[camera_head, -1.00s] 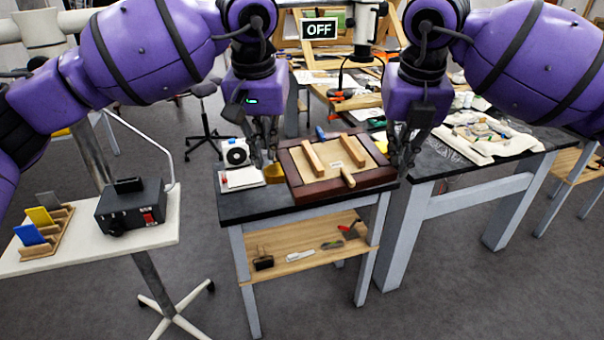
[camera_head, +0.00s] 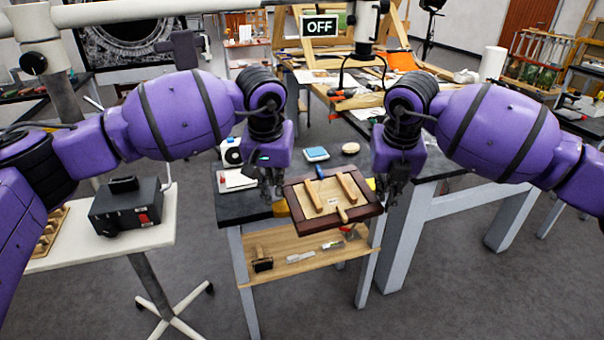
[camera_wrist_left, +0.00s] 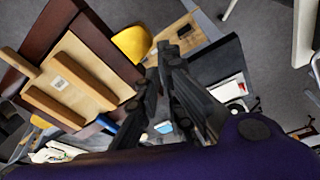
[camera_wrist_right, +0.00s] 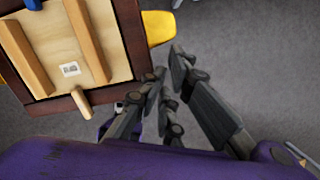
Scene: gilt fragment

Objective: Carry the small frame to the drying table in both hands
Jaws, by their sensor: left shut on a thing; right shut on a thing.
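The small frame (camera_head: 298,210) has a dark brown border and a pale back with two wooden bars, a label, a short wooden peg and a blue piece. It hangs between my grippers, over the front edge of a small black-topped table (camera_head: 236,208). My left gripper (camera_head: 272,192) is shut at its left side and my right gripper (camera_head: 388,190) at its right side. Yellow pieces show by the frame's edge in the left wrist view (camera_wrist_left: 131,44) and right wrist view (camera_wrist_right: 158,27). The exact finger contact is hard to see.
On the black top behind the frame are a blue-and-white device (camera_head: 316,154), a round tan disc (camera_head: 350,148) and a white device (camera_head: 231,152). A wooden lower shelf (camera_head: 282,243) holds tools. A white stand with a black box (camera_head: 126,208) is left; a larger cluttered table is right.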

